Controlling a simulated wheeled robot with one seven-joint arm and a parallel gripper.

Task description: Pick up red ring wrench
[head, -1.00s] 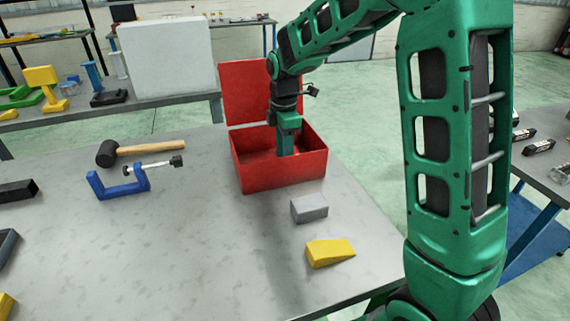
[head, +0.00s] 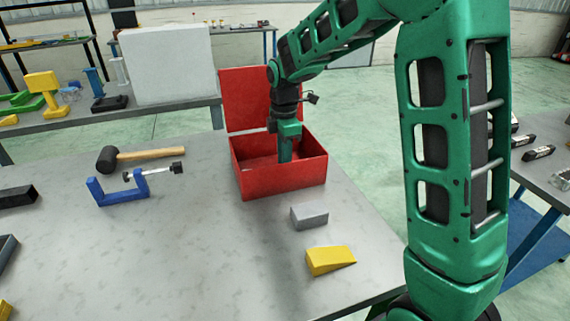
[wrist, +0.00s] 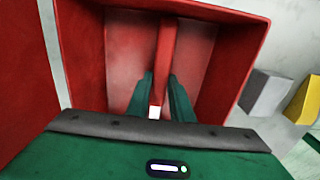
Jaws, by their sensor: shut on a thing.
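The red ring wrench (wrist: 165,45) shows in the wrist view as a long red bar in the open red toolbox (wrist: 85,50), with a pale patch near its close end. Its ring shape cannot be made out. My gripper (wrist: 160,82) has one finger on each side of the bar and is shut on it. In the head view my gripper (head: 285,157) points down into the red toolbox (head: 285,180). The front wall hides the toolbox floor and the wrench there.
The toolbox walls stand close around my gripper, with the raised lid (head: 247,98) behind. A grey block (head: 309,215) and a yellow wedge (head: 329,260) lie in front. A mallet (head: 140,156) and blue clamp (head: 120,190) lie left. The table's front middle is clear.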

